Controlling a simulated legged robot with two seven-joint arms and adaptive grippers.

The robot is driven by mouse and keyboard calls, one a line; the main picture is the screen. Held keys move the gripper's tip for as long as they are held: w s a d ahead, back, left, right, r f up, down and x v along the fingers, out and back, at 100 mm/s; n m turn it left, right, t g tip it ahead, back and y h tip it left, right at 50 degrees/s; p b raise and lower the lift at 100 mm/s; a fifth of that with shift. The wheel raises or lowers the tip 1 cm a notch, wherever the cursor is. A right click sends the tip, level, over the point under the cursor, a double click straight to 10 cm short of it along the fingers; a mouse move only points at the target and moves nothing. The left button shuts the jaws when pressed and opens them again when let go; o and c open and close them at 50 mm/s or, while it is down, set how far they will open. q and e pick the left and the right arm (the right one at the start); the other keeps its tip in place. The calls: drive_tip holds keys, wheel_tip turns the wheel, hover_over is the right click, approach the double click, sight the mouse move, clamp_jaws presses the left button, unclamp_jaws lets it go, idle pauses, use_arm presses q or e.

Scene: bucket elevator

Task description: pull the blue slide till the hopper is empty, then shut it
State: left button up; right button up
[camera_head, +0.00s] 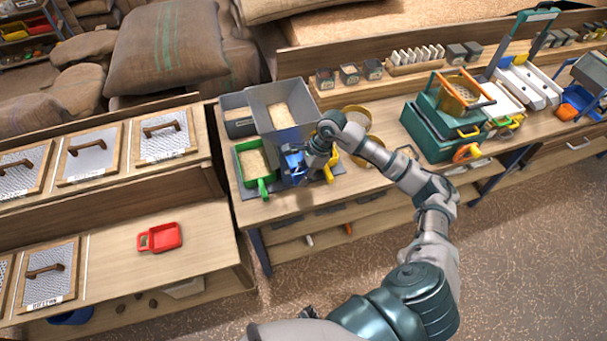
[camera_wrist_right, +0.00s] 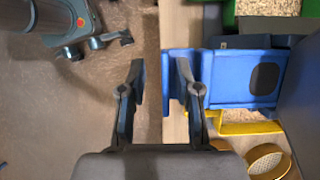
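The grey hopper (camera_head: 272,96) stands on the bench in the head view with pale grain in it. The blue slide (camera_head: 294,165) is below its front; it shows larger in the right wrist view (camera_wrist_right: 222,75), with a dark oval in its face. My right gripper (camera_head: 317,160) is at the slide. In the wrist view my right gripper (camera_wrist_right: 161,82) is open; the blue end reaches between its fingers, one finger overlapping it. I cannot tell whether they touch. Grey parts at that view's upper left look like my left gripper (camera_wrist_right: 97,43); its finger state is unclear.
A green scoop (camera_head: 262,182) with grain sits left of the slide, and a yellow part (camera_head: 331,166) is close on the right. Round sieves (camera_head: 357,117) and a green box (camera_head: 440,135) stand farther right. A red scoop (camera_head: 160,237) lies on the left bench.

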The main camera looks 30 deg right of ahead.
drive_tip(key=v, duration=1.2)
drive_tip(key=shift+d+f, duration=0.1)
